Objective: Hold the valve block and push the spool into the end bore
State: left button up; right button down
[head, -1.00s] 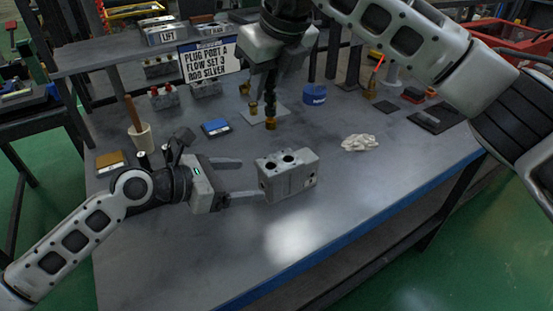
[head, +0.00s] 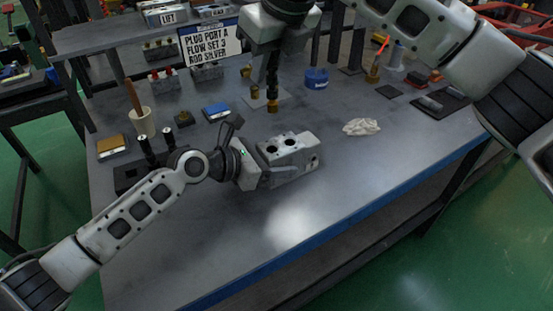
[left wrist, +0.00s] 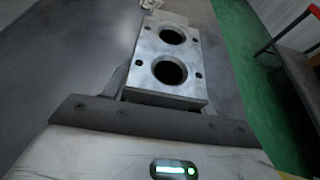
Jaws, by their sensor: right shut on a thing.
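The grey valve block (head: 297,150) stands on the bench, with two round bores in its top face. It fills the upper middle of the left wrist view (left wrist: 165,92). My left gripper (head: 280,165) is at the block's left end, its near finger along the front side; the far finger is mostly hidden. Its fingers straddle the block and look open; contact is unclear. My right gripper (head: 273,62) is shut on the dark spool (head: 272,85), which hangs upright with a brass-coloured tip, behind the block and apart from it.
A white crumpled cloth (head: 361,127) lies right of the block. A blue round container (head: 316,78), a blue box (head: 216,111) and a cup (head: 143,123) stand farther back. A sign (head: 210,46) stands at the back. The bench front is clear.

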pick_arm(q)
grip_shut()
pick_arm(e)
send_over(268, 146)
notch_tip(268, 146, down, 9)
jog(key=shift+r, duration=0.1)
dwell(0.4)
jog(key=shift+f, duration=0.4)
jog(key=shift+f, duration=0.25)
jog(key=c, duration=1.3)
grip_release()
jog(key=shift+c, duration=0.2)
jog(key=shift+r, duration=0.1)
